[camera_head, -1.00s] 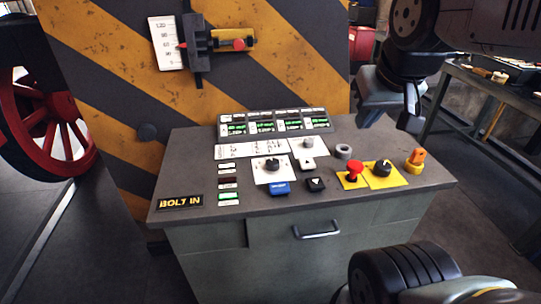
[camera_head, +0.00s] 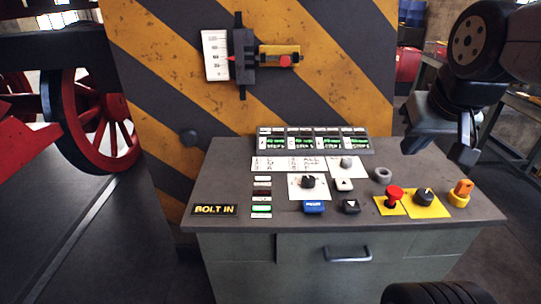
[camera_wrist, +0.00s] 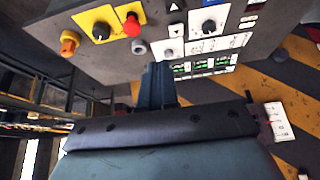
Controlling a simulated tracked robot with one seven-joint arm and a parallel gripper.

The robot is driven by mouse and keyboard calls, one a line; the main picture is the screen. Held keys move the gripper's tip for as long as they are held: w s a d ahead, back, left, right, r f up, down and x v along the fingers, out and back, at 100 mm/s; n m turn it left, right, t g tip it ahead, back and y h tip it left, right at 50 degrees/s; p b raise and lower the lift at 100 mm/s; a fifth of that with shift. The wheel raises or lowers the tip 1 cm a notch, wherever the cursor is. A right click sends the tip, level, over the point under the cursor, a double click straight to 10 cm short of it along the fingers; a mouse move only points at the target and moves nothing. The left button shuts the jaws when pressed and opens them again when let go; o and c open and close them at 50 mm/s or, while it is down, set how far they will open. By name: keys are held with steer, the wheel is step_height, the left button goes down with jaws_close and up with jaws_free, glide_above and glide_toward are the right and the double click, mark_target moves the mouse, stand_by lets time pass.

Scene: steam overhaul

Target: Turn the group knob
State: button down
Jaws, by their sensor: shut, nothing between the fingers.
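A black rotary knob on a white plate (camera_head: 308,182) sits in the middle of the grey console top. It also shows in the wrist view (camera_wrist: 209,27). A second black knob on a yellow plate (camera_head: 424,197) is further right, and a small grey knob (camera_head: 346,162) sits behind on a white plate. Their labels are too small to read, so I cannot tell which is the group knob. My gripper (camera_head: 440,145) is raised above the console's right rear part, apart from every knob. Its fingers (camera_wrist: 158,85) are shut and empty.
A red mushroom button (camera_head: 394,196), an orange key-like switch (camera_head: 462,190) and a grey ring (camera_head: 383,174) crowd the right side. A blue button (camera_head: 313,207) lies before the middle knob. A striped panel (camera_head: 350,60) stands behind. A red wheel (camera_head: 100,130) is at left.

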steer(key=c, duration=1.8)
jaws_free()
steer(key=shift+o, duration=0.8)
steer(key=shift+w, duration=0.15)
steer(key=shift+o, duration=0.8)
steer(key=shift+w+a+m, duration=0.15)
steer(key=shift+w+m, duration=0.15)
steer(key=o, duration=0.9)
steer(key=w+a+f+m+g+y, duration=0.1)
steer(key=w+m+g, duration=0.1)
steer(key=w, duration=0.3)
steer(key=w+a+f+m+g+y, duration=0.1)
steer(key=w+a+f+m, duration=0.1)
steer(key=w+m, duration=0.2)
steer(key=shift+w+a+g+y, duration=0.3)
steer(key=shift+w+g, duration=0.1)
steer(key=shift+w, duration=0.1)
steer(key=m+g+y, duration=0.2)
steer(key=m+g, duration=0.1)
steer(key=m, duration=0.4)
glide_toward(309, 178)
steer(key=x, duration=0.9)
steer(key=c, duration=1.1)
